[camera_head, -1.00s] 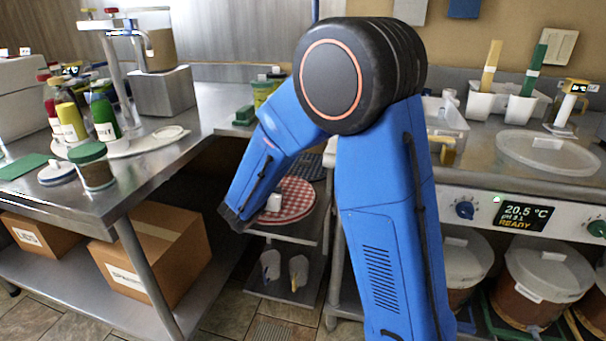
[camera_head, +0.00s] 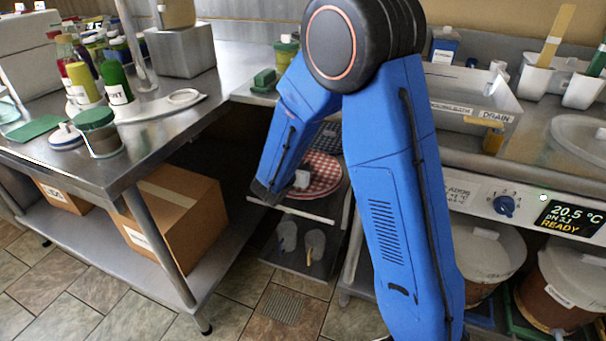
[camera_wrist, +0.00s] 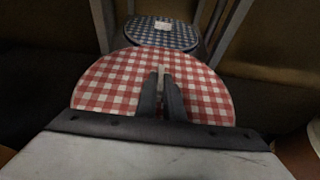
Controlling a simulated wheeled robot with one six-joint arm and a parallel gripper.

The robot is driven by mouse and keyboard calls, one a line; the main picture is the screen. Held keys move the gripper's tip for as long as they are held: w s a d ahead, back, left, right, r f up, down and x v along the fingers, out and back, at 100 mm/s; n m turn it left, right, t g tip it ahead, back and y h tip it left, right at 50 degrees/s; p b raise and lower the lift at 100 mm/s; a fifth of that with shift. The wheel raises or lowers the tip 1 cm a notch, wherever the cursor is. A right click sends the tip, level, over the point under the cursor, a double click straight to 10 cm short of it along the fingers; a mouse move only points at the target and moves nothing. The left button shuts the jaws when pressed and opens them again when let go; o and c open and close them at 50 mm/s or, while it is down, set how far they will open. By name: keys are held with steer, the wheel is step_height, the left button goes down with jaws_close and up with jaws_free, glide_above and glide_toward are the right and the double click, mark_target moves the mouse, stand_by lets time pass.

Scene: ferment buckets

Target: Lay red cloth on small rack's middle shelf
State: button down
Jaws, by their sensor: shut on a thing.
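The red cloth (camera_head: 323,172) is round, flat and red-and-white checked. In the wrist view the red cloth (camera_wrist: 110,88) spreads out ahead of me, and my gripper (camera_wrist: 161,76) is shut on its middle, with both dark fingers close together. In the head view my forearm partly hides the cloth and the fingers are hard to make out. The small rack (camera_head: 300,211) stands in the gap between the counters. The cloth is at the height of one of its upper shelves; I cannot tell whether it touches the shelf.
A blue checked round cloth (camera_wrist: 150,37) with a white patch lies beyond the red one. Pale items (camera_head: 314,244) stand on the rack's lower shelf. The steel table (camera_head: 165,160) with cartons (camera_head: 178,208) below flanks the left, the control-panel counter (camera_head: 480,188) the right.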

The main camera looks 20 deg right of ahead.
mark_target(290, 193)
steer(key=shift+f, duration=1.65)
steer(key=shift+f, duration=0.1)
steer(key=c, duration=1.9)
jaws_free()
steer(key=shift+o, duration=0.2)
steer(key=shift+s+a+r, duration=0.25)
steer(key=v, duration=1.1)
steer(key=shift+s+r, duration=0.1)
steer(key=shift+s, duration=0.05)
